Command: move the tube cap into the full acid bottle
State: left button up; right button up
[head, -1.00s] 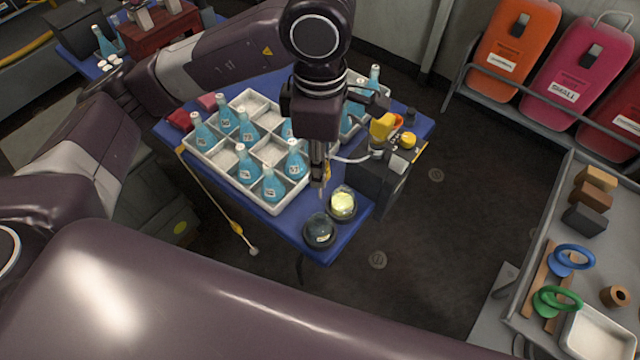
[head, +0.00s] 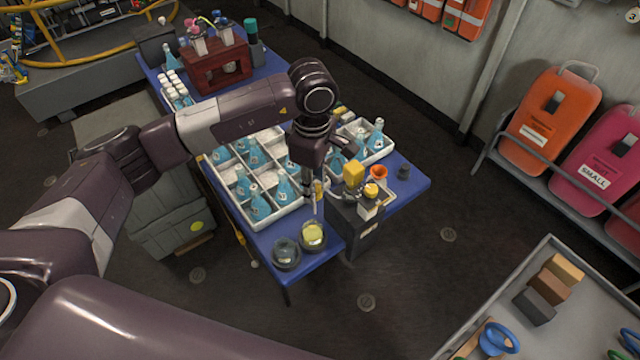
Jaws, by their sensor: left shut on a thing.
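My left gripper (head: 314,198) points down over the blue table, just above and behind a round glass vessel with yellow contents (head: 313,234). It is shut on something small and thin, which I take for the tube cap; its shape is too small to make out. A second round vessel with dark contents (head: 286,252) stands to its left. Several blue bottles with white labels, such as one at the front (head: 260,204), stand in a white divided tray (head: 291,208). I cannot tell which vessel is the full acid bottle. My right gripper is not in view.
A dark box (head: 352,228) with yellow-topped parts and an orange funnel (head: 379,172) stand right of the gripper. A second white tray (head: 378,152) is behind. A red-brown rack (head: 216,66) stands at the far left. A grey cart (head: 500,276) is at lower right; the floor between is clear.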

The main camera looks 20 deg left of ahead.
pick_arm(q)
jog(key=shift+w+a+f+b, duration=0.1)
jog(key=shift+a+f+b, duration=0.1)
jog(key=shift+a+f, duration=0.25)
jog(key=shift+a+f+b, duration=0.15)
jog(key=shift+a+f, duration=0.1)
jog(key=shift+f, duration=0.7)
jog(key=shift+d+f+b, duration=0.25)
jog(key=shift+f+b, duration=0.05)
jog(key=shift+f, duration=0.45)
jog(key=shift+a, duration=0.1)
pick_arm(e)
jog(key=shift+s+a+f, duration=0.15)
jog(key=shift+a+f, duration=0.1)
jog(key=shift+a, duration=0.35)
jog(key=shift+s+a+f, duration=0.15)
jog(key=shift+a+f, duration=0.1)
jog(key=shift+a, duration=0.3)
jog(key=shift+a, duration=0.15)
pick_arm(q)
jog(key=shift+f+b, duration=0.3)
jog(key=shift+b, duration=0.35)
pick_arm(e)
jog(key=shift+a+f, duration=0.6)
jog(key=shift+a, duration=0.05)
